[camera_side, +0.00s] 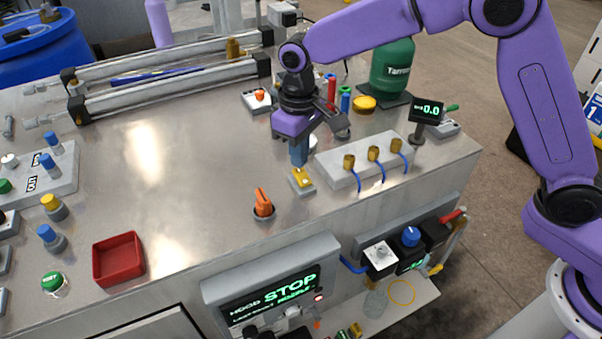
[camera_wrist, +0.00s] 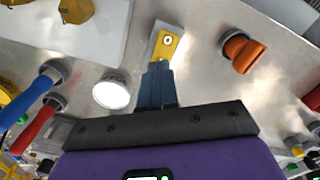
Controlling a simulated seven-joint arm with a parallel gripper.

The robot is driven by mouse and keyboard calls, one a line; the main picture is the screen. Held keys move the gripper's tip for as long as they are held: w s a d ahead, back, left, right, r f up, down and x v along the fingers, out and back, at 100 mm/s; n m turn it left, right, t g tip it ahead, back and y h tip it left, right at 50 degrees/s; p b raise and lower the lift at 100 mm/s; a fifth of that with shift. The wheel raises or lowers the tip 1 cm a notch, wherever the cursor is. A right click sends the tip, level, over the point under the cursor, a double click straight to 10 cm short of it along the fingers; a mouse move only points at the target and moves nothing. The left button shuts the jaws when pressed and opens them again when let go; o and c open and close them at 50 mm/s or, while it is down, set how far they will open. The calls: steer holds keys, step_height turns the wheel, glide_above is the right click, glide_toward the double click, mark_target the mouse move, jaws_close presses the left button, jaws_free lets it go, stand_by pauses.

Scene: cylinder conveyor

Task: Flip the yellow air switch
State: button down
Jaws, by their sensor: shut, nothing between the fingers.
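The yellow air switch (camera_side: 301,180) is a small yellow block on a light base plate, on the metal table near its front edge. It also shows at the top of the wrist view (camera_wrist: 167,42). My gripper (camera_side: 299,163) points down with its blue fingers shut and empty, right at the switch's far side in the side view. In the wrist view the fingertips (camera_wrist: 158,68) overlap the lower end of the yellow part. I cannot tell whether they touch it. The fingers hide part of the switch.
An orange knob (camera_side: 263,204) stands to the left of the switch. A white block with brass fittings and blue tubes (camera_side: 345,178) is close on its right. A red tray (camera_side: 118,259) sits at the front left. The table's middle (camera_side: 190,160) is clear.

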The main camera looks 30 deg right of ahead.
mark_target(301, 171)
steer(key=shift+f, duration=1.05)
stand_by(0.8)
steer(key=shift+r, duration=3.55)
steer(key=shift+s+d, duration=0.1)
steer(key=shift+s, duration=0.1)
steer(key=s+d+n, duration=0.3)
steer(key=s+d, duration=0.9)
steer(key=s, duration=0.3)
steer(key=s+d+f+n, duration=0.1)
steer(key=s+d+n, duration=0.2)
steer(key=s+d, duration=1)
steer(key=shift+s+n, duration=0.3)
steer(key=shift+s, duration=0.7)
